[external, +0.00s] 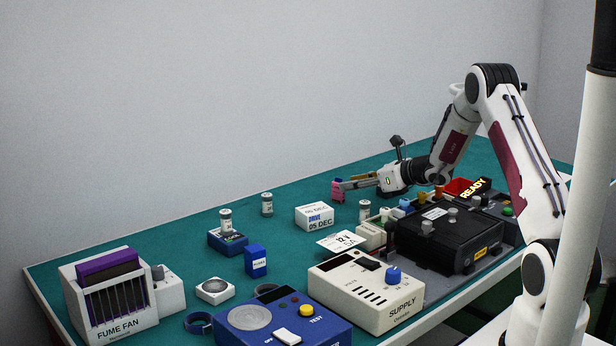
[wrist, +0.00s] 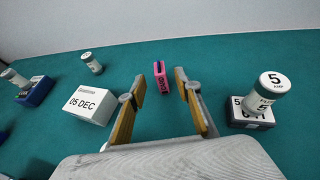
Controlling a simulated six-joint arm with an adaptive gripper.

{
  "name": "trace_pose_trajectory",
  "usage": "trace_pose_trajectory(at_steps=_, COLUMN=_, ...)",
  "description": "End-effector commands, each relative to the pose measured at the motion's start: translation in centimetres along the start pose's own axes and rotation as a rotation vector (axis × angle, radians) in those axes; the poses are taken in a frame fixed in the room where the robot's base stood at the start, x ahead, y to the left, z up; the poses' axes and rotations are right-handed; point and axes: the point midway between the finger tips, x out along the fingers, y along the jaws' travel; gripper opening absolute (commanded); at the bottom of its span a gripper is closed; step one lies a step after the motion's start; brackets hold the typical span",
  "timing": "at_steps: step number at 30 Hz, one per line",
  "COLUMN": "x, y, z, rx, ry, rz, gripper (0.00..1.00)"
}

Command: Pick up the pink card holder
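The pink card holder (wrist: 160,78) stands on the green table in the wrist view, just beyond and between my fingertips. It has dark lettering on its near side. My gripper (wrist: 160,92) is open, with one yellow-sided finger to the left and one to the right of the holder's line. In the external view the pink card holder (external: 338,190) shows at the tips of my gripper (external: 347,185), which is low over the table. I cannot tell whether the fingertips touch it.
A white "05 DEC" box (wrist: 88,106) stands left of my gripper. A "5 AMP" fuse jar (wrist: 269,92) on a dark base stands at right. Another jar (wrist: 92,62) stands farther left. The table (wrist: 215,75) beyond the holder is clear. A black unit (external: 448,237) stands nearer the front edge.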

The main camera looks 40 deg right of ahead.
Motion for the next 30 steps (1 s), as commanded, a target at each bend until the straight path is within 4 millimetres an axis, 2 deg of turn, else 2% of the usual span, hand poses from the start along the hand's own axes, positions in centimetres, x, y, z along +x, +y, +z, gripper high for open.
trace_pose_trajectory(at_steps=11, x=0.1, y=0.0, z=-0.1, rx=0.000, ry=0.000, rz=0.000, gripper=0.33)
trace_pose_trajectory(at_steps=17, x=0.4, y=0.0, z=-1.1, rx=0.000, ry=0.000, rz=0.000, gripper=0.33)
trace_pose_trajectory(at_steps=30, x=4.7, y=0.0, z=-1.2, rx=-0.002, ry=0.001, rz=0.000, gripper=0.33)
